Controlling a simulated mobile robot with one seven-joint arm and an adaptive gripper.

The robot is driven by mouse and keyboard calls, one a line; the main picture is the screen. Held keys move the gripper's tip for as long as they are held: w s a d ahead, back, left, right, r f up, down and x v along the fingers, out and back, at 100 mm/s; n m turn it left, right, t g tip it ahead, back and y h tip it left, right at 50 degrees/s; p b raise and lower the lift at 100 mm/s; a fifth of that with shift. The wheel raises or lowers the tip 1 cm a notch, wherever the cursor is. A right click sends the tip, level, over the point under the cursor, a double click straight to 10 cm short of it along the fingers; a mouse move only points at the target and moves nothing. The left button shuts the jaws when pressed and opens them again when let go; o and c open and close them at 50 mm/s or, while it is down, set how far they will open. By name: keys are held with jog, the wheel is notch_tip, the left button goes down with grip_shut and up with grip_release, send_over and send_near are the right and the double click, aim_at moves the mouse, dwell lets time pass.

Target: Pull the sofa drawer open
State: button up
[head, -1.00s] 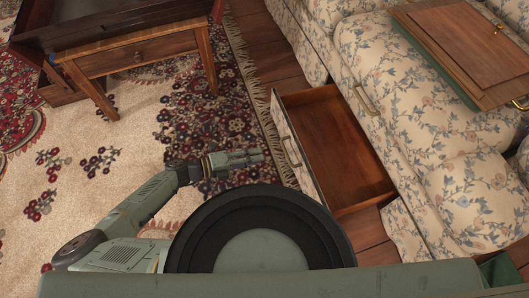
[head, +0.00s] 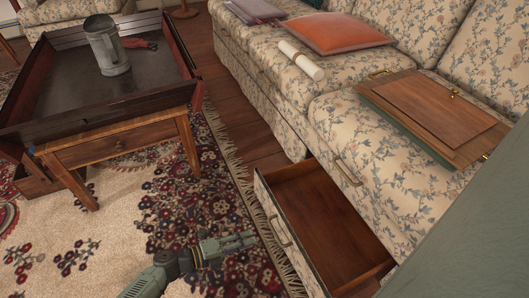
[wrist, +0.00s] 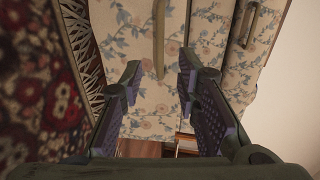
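The sofa drawer (head: 318,205) stands pulled out from the base of the floral sofa (head: 375,145), its brown wooden inside bare. Its floral front carries a slim metal handle (head: 278,230). My gripper (head: 254,238) is just left of this front, pointing toward it, with a small gap apparent to the handle. In the wrist view my gripper (wrist: 158,85) has its two fingers spread, with nothing held between them. A floral front (wrist: 140,70) and an upright handle (wrist: 158,40) lie beyond the fingertips there.
A wooden table (head: 115,145) with a raised dark rim stands at left, holding a metal tankard (head: 105,48). A patterned rug (head: 120,225) covers the floor beside the drawer. A wooden board (head: 430,110), an orange cushion (head: 335,32) and a white roll (head: 300,60) lie on the sofa.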

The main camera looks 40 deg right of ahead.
aim_at(275, 232)
jog(key=b+x, duration=0.1)
jog(key=x, duration=0.9)
jog(key=shift+d+b, duration=0.15)
jog(key=shift+b, duration=0.15)
grip_shut()
dwell(0.4)
